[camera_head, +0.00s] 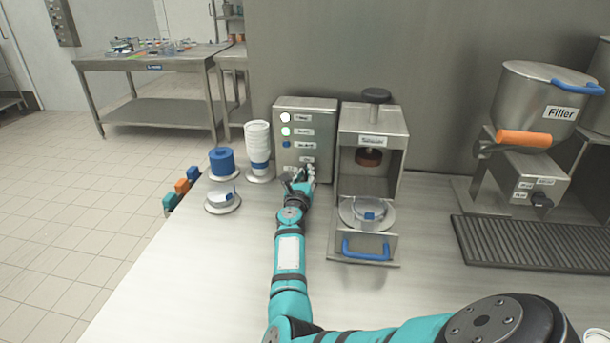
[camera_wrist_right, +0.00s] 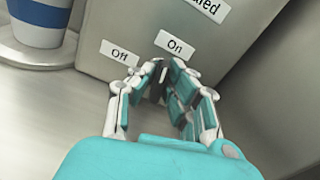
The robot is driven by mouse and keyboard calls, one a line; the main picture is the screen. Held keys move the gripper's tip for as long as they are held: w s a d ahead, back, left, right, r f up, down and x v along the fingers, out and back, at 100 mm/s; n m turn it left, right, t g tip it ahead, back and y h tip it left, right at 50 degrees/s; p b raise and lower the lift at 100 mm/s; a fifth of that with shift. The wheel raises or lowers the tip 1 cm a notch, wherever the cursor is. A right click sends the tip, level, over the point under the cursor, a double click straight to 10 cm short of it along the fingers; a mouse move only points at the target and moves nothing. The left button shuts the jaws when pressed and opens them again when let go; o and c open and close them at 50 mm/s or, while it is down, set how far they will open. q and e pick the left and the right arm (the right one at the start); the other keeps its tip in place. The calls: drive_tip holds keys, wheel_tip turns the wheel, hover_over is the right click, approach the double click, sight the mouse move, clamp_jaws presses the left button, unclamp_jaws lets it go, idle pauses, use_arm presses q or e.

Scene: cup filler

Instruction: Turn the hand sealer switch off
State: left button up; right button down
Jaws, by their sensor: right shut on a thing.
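The grey control box (camera_head: 318,104) stands at the back of the table, left of the sealer (camera_head: 372,118). Its lower front carries an "Off" label (camera_wrist_right: 120,53) and an "On" label (camera_wrist_right: 175,45) in the right wrist view. My right gripper (camera_head: 300,176) is at the low front of this box. In the right wrist view its fingertips (camera_wrist_right: 154,70) are closed around the switch, just below and between the two labels. The switch is mostly hidden by the fingers, so I cannot tell which way it points. My left gripper is not in view.
The filler (camera_head: 540,100) stands far right. The front table is clear.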

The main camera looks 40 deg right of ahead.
drive_tip(key=n+p, duration=0.1)
drive_tip(key=n, duration=0.3)
drive_tip(key=shift+w+r+n+p, duration=0.1)
drive_tip(key=shift+n+p, duration=0.2)
drive_tip(key=n+p, duration=0.1)
drive_tip(key=n, duration=0.2)
drive_tip(key=shift+n, duration=0.3)
drive_tip(key=n+p, duration=0.2)
drive_tip(key=n, duration=0.2)
drive_tip(key=shift+a, duration=0.1)
drive_tip(key=shift+w+f+n+p, duration=0.1)
drive_tip(key=shift+f+n+p, duration=0.1)
drive_tip(key=shift+n, duration=0.65)
drive_tip(key=shift+f+n+p, duration=0.1)
drive_tip(key=shift+n+p, duration=0.1)
drive_tip(key=shift+n, duration=0.65)
